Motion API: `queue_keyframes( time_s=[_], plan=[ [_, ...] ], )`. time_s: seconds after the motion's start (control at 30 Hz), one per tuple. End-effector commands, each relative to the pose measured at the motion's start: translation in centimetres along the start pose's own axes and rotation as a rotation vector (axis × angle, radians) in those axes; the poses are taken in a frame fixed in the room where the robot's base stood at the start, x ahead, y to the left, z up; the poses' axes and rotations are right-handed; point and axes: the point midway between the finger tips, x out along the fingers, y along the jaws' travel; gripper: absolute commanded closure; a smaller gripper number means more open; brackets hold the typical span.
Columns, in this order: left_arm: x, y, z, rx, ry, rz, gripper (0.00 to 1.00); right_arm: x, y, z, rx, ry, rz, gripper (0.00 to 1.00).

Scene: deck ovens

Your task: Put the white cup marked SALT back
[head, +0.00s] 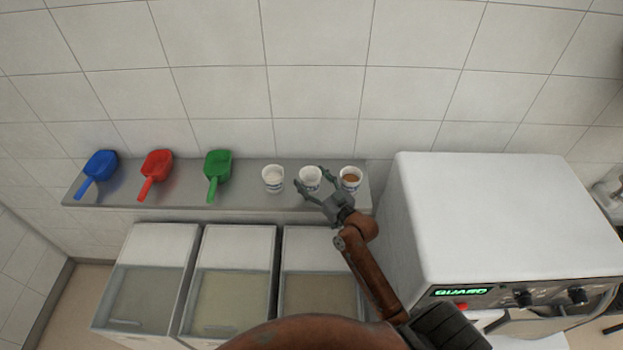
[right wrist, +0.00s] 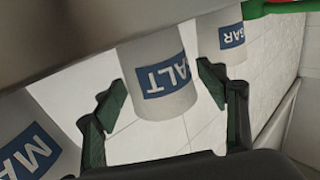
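The white cup marked SALT (head: 310,181) stands on the grey wall shelf (head: 240,200), in the middle of a row of three cups. In the right wrist view the picture is upside down and the cup (right wrist: 158,85) shows a blue label with "ALT" readable; the first letter is hidden. My right gripper (head: 310,175) is open with its fingers on either side of this cup. In the right wrist view the gripper (right wrist: 160,79) shows a gap between each finger and the cup. My left gripper is not in view.
A cup with brown contents (head: 351,180), its label starting "MA" (right wrist: 28,150), stands right of it. A cup whose label ends in "GAR" (right wrist: 228,38) stands left (head: 273,180). Blue (head: 101,165), red (head: 156,165) and green (head: 217,165) scoops share the shelf. A white oven (head: 500,215) stands right.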

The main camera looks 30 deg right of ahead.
Motion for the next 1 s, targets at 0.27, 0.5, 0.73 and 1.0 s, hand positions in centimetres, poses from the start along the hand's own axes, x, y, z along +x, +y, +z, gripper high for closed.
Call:
queue_keyframes(
  time_s=[0.27,0.5,0.73,1.0],
  plan=[
    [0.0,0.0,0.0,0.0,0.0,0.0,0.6,0.0,0.0,-0.1,0.001,0.0,0.0,0.31],
    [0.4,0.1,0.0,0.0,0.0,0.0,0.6,-2.1,0.1,0.0,-0.001,-0.002,0.001,0.31],
    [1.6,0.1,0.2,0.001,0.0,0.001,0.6,-7.1,0.0,0.1,-0.002,-0.003,0.0,0.31],
    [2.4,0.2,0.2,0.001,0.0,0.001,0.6,-11.2,0.0,-0.1,0.0,-0.002,0.0,0.31]
  ],
)
